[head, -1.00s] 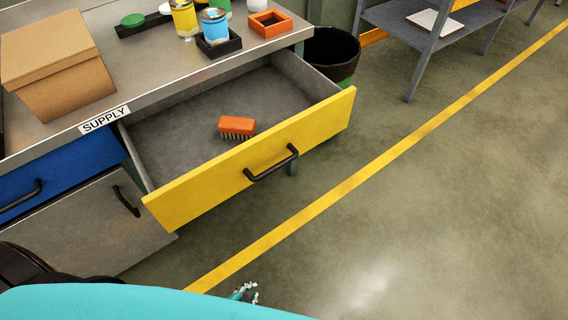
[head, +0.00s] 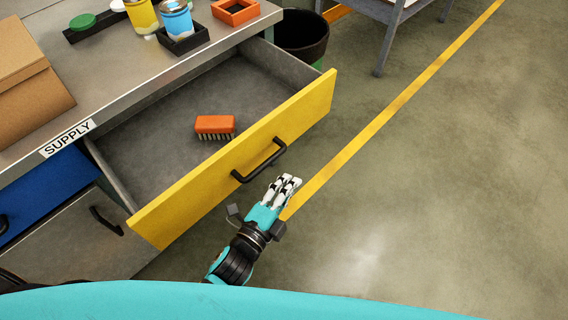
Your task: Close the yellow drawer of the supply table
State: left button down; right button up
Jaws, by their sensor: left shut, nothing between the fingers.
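The yellow drawer (head: 200,196) of the supply table (head: 130,101) is pulled well out. Its black bar handle (head: 259,161) is on the front panel. An orange brush (head: 215,125) lies inside on the grey drawer floor. My left gripper (head: 287,183) is shut and empty, just in front of the drawer front and a little below the handle in the picture. I cannot tell whether it touches the panel. My right gripper is not in view.
A blue drawer (head: 48,190) and a grey door (head: 85,240) sit left of the yellow drawer. A cardboard box (head: 30,95), cans and an orange tray (head: 236,11) stand on the tabletop. A dark bin (head: 302,37) stands behind the drawer. The floor to the right is clear.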

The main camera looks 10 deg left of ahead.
pick_arm(q)
jog(key=w+a+f, duration=0.1)
jog(key=w, duration=0.4)
jog(key=shift+w+a+p, duration=0.3)
jog(key=shift+w+p, duration=0.05)
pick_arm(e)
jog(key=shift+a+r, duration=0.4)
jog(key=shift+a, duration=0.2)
